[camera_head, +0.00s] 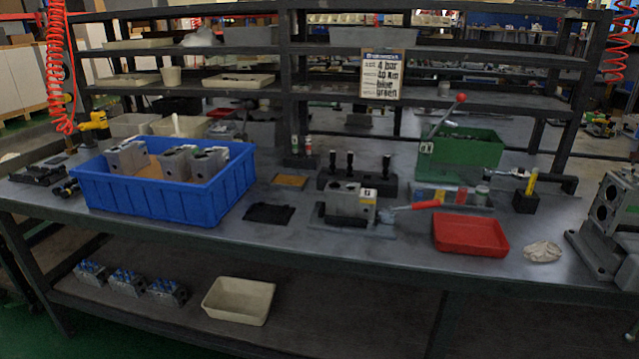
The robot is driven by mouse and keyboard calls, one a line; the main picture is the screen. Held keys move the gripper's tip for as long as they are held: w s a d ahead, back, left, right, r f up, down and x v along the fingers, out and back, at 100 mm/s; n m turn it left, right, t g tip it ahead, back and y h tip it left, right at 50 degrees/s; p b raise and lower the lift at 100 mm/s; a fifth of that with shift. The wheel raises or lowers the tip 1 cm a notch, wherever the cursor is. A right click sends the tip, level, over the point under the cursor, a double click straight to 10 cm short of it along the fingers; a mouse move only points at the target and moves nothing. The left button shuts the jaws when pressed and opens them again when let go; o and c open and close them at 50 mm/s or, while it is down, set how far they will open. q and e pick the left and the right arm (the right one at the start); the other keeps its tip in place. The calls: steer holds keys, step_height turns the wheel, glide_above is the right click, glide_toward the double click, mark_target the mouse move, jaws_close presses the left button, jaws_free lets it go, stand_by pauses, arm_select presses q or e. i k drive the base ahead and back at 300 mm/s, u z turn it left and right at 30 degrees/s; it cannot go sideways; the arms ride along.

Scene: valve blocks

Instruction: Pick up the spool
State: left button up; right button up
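Several dark upright pieces with rounded tops stand in a row in a black holder (360,188) near the middle of the workbench; they may be the spools, but they are too small to tell. A grey metal valve block (343,199) sits on a plate just in front of the holder. A red-handled lever (416,206) is at its right side. Neither of my grippers is in view.
A blue crate (200,207) holding several metal blocks stands at left on the workbench (310,249). A red tray (470,246) and crumpled cloth (542,251) lie at right, a green bin (470,151) behind. A dark cloth (268,214) lies beside the crate. The front middle is clear.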

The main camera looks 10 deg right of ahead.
mark_target(349, 169)
steer(key=z, duration=0.1)
steer(key=i, duration=0.75)
steer(key=z, duration=0.6)
steer(key=k, duration=0.55)
steer(key=u, duration=0.6)
steer(key=i, duration=0.6)
steer(key=z, duration=0.55)
